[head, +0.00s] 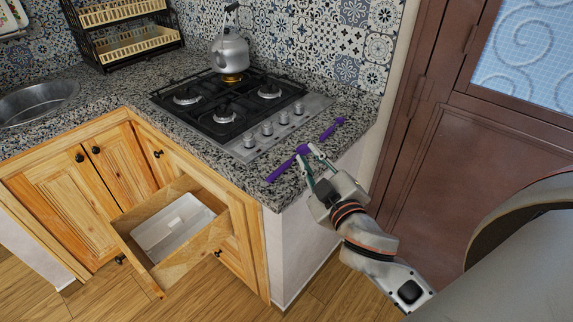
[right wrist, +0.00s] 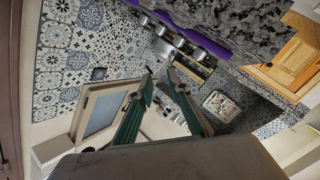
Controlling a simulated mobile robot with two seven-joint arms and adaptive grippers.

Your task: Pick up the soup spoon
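A long purple utensil, which looks like the soup spoon (head: 285,168), lies on the granite counter near its front right edge, beside the stove. It runs diagonally, with a purple end (head: 339,121) towards the wall; my fingers partly overlap its middle, so I cannot tell whether it is all one piece. My right gripper (head: 307,152) is at the counter edge beside it, fingers apart and empty. In the right wrist view, the purple strip (right wrist: 205,44) crosses the top, apart from the open fingertips (right wrist: 160,76). My left gripper is not in view.
A gas stove (head: 235,105) with a kettle (head: 230,52) takes up the counter left of the spoon. An open drawer (head: 213,243) with a pale tray (head: 173,226) juts out below. A brown door (head: 430,170) stands at the right.

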